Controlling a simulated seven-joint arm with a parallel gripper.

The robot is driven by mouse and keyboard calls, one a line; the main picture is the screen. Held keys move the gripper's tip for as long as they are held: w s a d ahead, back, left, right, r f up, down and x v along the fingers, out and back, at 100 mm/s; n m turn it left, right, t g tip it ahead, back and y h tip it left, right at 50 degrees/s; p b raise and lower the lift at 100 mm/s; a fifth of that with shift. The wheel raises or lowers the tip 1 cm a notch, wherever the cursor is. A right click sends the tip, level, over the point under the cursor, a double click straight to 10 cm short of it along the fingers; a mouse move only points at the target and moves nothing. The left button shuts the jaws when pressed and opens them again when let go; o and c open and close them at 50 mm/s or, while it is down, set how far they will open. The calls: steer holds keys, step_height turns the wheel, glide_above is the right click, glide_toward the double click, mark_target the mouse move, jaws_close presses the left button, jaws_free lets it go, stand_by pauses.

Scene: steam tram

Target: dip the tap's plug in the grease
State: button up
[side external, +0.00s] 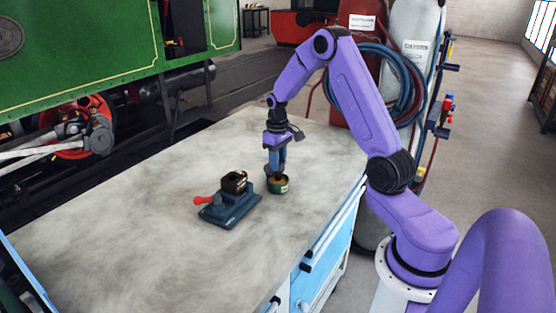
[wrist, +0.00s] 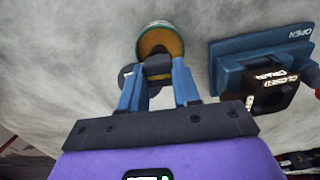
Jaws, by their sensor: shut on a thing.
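My gripper (side external: 275,170) points down over the small green tin (side external: 279,188) of yellow-brown grease. In the wrist view my fingers (wrist: 158,72) are shut on a dark piece, the plug (wrist: 158,64), mostly hidden between them. The plug is at the tin's mouth; I cannot tell how deep it sits or whether it touches the grease (wrist: 160,40). The tap's dark square body (side external: 234,182) stands in a blue vice (side external: 232,208) with a red handle, left of the tin. The wrist view shows the body (wrist: 275,97) with white lettering, at the right.
The tin and vice stand on a grey worktop (side external: 130,200), otherwise largely clear. A dark round shape (wrist: 125,78) shows behind my left finger; I cannot tell what it is. A green locomotive (side external: 80,40) stands behind, and gas cylinders (side external: 412,50) with hoses stand beyond the bench.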

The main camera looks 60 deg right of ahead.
steer(key=shift+f, duration=0.45)
stand_by(1.2)
steer(key=shift+r, duration=3.6)
